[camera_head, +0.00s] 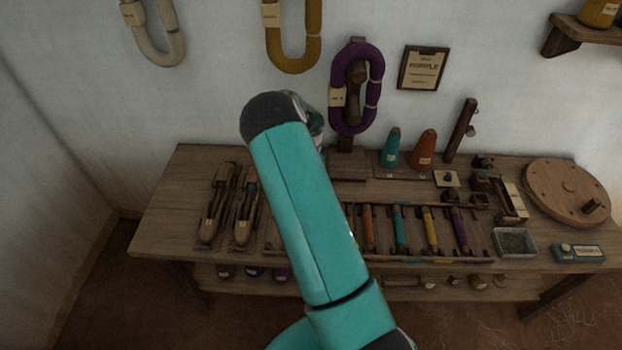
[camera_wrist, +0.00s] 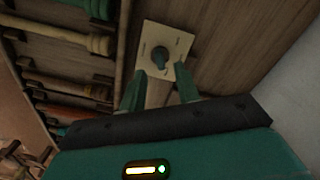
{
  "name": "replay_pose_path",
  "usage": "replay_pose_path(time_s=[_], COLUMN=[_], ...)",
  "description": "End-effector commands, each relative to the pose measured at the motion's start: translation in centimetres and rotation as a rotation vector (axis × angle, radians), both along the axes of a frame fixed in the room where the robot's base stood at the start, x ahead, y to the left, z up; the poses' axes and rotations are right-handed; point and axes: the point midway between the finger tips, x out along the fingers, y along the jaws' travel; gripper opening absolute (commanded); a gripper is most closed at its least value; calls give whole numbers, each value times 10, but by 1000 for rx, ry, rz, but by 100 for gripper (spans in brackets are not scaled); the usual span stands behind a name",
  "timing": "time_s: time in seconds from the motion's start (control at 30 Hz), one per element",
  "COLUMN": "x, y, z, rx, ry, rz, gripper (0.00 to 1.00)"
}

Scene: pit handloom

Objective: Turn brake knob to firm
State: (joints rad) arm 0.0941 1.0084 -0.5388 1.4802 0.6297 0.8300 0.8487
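A dark teal knob (camera_wrist: 160,56) sits on a square cream plate (camera_wrist: 180,40) with small dark marks, in the upper middle of the wrist view. The marks are too small to read. My gripper (camera_wrist: 159,70) is open, its two green fingers apart. The fingertips overlap the plate's lower part, one to each side of the knob's lower end. I see no finger touching the knob. In the head view my arm hides the gripper. A small pale plate with a dark piece (camera_head: 447,179) shows there on the bench; I cannot tell whether it is the same knob.
A rack of coloured bobbins (camera_wrist: 85,40) lies left of the plate; bare wood lies to its right, then the pale wall (camera_wrist: 290,80). On the bench, an orange cone (camera_head: 423,150), a clear tray (camera_head: 514,243) and a round wooden disc (camera_head: 560,185) stand to the right.

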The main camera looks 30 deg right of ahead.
Motion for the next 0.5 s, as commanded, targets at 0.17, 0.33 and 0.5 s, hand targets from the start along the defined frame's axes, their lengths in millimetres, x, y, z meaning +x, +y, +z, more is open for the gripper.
replay_pose_path(time_s=[0.17, 0.33, 0.5], x=[1, 0, 0], y=[0, 0, 0], z=[43, 76, 94], rx=[-2, 0, 0], ry=[-4, -3, -1], rz=[1, 0, -1], gripper=[32, 32, 32])
